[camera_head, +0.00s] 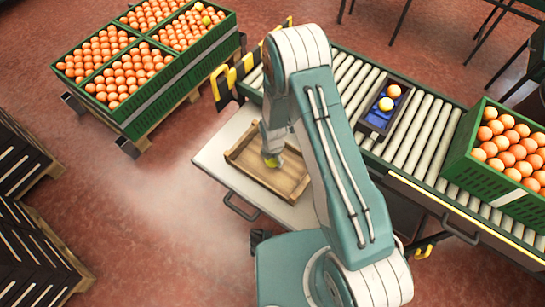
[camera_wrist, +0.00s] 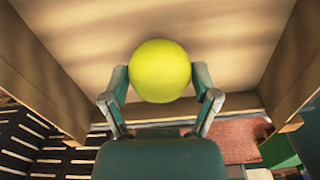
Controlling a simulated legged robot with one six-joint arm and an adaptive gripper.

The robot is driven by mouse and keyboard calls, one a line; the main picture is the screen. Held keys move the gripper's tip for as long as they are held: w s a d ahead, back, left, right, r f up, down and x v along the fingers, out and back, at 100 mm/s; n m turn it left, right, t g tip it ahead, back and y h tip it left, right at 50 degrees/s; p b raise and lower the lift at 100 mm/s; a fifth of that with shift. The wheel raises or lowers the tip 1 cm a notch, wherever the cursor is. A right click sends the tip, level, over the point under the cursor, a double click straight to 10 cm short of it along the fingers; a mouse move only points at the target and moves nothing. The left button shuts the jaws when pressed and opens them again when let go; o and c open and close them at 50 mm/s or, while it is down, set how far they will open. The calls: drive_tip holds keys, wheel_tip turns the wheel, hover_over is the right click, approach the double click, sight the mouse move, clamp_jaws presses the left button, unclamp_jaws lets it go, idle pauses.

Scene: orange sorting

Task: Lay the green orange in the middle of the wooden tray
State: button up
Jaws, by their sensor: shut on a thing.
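The green orange (camera_wrist: 160,70) looks yellow-green and sits between the two fingers of my gripper (camera_wrist: 161,88) in the wrist view. The fingers touch it on both sides. In the wrist view the floor of the tray (camera_wrist: 225,40) lies behind the orange, with side walls left and right. I cannot tell whether the orange touches the tray floor. The tray looks otherwise empty.
The tray rests on a white table (camera_head: 215,160) beside a roller conveyor (camera_head: 415,130). On the conveyor stand a blue-lined tray (camera_head: 371,118) with two oranges and a green crate (camera_head: 462,170) of oranges. More full green crates (camera_head: 150,118) stand at the upper left.

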drive_tip(key=shift+f, duration=0.55)
idle(0.7)
drive_tip(key=o, duration=1)
drive_tip(key=shift+r, duration=4.05)
